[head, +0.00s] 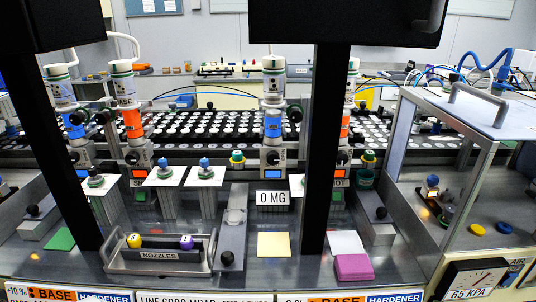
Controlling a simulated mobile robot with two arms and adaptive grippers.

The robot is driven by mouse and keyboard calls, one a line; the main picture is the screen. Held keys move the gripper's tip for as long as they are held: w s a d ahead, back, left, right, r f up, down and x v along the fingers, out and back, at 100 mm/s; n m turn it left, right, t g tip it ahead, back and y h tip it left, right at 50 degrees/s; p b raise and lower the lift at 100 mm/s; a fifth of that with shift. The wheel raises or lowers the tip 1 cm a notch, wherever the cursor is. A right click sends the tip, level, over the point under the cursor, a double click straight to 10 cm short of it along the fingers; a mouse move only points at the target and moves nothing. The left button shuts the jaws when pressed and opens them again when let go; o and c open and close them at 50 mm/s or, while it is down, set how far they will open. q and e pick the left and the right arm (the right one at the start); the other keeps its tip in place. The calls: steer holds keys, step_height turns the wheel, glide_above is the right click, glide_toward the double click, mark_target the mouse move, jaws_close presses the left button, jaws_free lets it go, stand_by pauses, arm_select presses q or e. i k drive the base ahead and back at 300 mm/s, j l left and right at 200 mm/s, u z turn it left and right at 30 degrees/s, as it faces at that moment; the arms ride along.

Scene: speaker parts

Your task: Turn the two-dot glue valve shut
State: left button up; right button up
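Several glue dispensers stand in a row across the middle of the head view. One has an orange band (132,123), and another has a blue band (273,126). A second blue-banded dispenser (73,124) is at the left, and a second orange-banded one is partly hidden behind a dark post. Black round knobs show beside them, such as the knob (295,113) on the middle dispenser. Small dark marks show on the white upper bodies, but I cannot tell which dispenser has two dots or whether any valve is open.
A nozzle tray (160,266), yellow pad (273,245) and pink block (354,267) lie in front. A clear-sided cabinet (470,130) stands right. Rows of round parts (210,128) fill the back.

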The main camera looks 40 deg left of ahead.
mark_target(273, 156)
steer(key=u, duration=1.2)
